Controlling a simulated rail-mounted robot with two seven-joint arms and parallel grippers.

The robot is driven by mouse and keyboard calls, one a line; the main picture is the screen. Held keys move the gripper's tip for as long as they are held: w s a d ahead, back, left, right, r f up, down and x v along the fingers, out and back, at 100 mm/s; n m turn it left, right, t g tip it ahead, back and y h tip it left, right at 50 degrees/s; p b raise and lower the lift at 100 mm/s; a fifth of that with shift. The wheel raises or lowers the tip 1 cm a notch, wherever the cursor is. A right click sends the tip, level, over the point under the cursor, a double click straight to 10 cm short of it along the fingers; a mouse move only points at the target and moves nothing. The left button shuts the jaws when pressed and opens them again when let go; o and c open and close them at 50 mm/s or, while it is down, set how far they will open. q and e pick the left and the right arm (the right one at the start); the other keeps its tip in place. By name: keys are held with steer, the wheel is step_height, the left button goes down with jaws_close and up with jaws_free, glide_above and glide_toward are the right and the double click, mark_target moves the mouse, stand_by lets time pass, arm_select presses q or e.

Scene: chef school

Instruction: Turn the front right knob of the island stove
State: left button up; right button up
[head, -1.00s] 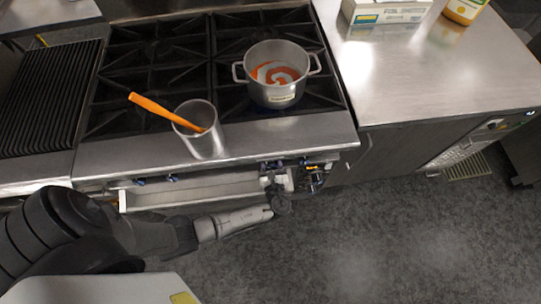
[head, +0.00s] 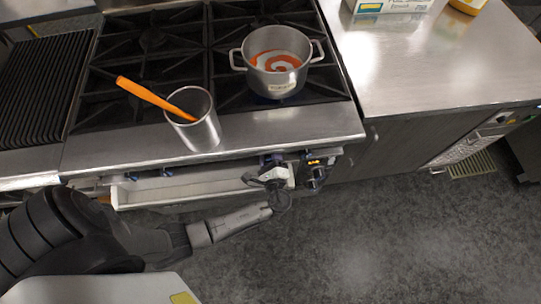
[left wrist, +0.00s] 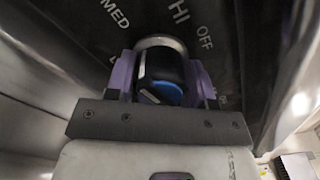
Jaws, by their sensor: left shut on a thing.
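The island stove (head: 235,130) has a steel front edge with a row of knobs below it. In the left wrist view a dark stove knob (left wrist: 163,72) with a blue mark and a silver ring sits between my purple fingers. The dark panel around it reads OFF, HI and MED. My left gripper (head: 270,172) is at the right part of the stove's front panel, shut on this knob. The gripper hides most of the knob in the head view. My right gripper is in neither view.
A pot (head: 276,80) with orange and white contents stands on the right burners. A steel canister (head: 203,133) with an orange utensil (head: 150,92) stands at the front edge. The floor in front is clear.

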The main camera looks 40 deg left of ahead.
arm_select(q)
steer(key=n+b, duration=0.1)
steer(key=n, duration=0.1)
steer(key=n+b, duration=0.4)
steer(key=shift+f+n, duration=0.25)
steer(key=shift+n, duration=0.05)
steer(key=n+b, duration=0.4)
steer(key=shift+r+n+b, duration=0.2)
steer(key=shift+n+b, duration=0.85)
steer(key=shift+n, duration=0.05)
steer(key=o, duration=0.9)
steer(key=shift+p+v, duration=0.5)
steer(key=shift+v, duration=6.4)
